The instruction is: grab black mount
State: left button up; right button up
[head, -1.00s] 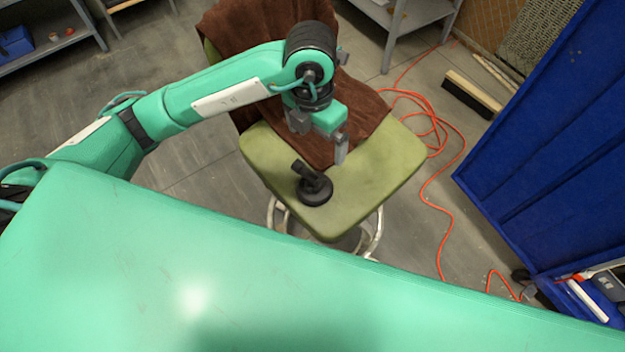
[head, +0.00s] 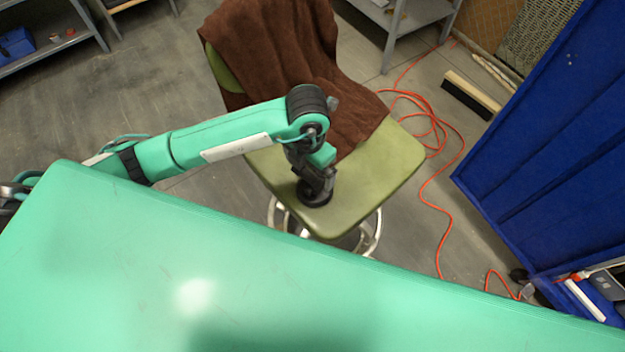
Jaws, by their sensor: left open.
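The black mount (head: 314,197) stands on the green seat of the chair (head: 380,180), near the seat's front. Its round base shows below my left gripper (head: 320,184). The gripper points down at the mount's upper part and hides most of it. The left gripper is open; its fingers are dark and hard to tell apart from the mount, so I cannot tell whether they touch it. My right gripper is not in view.
A brown towel (head: 285,60) covers the chair's back and part of the seat. An orange cable (head: 436,185) lies on the floor to the right. A blue cabinet (head: 560,150) stands at the right. A broom head (head: 470,95) lies behind.

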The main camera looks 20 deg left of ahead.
aim_at(310, 190)
pick_arm(q)
notch_tip(310, 190, down, 2)
jog(key=shift+s+f, duration=0.1)
jog(key=shift+s, duration=0.05)
jog(key=shift+f, duration=0.35)
jog(key=c, duration=1.1)
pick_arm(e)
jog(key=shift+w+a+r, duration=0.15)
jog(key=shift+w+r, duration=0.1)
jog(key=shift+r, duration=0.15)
pick_arm(q)
jog(key=shift+r, duration=0.1)
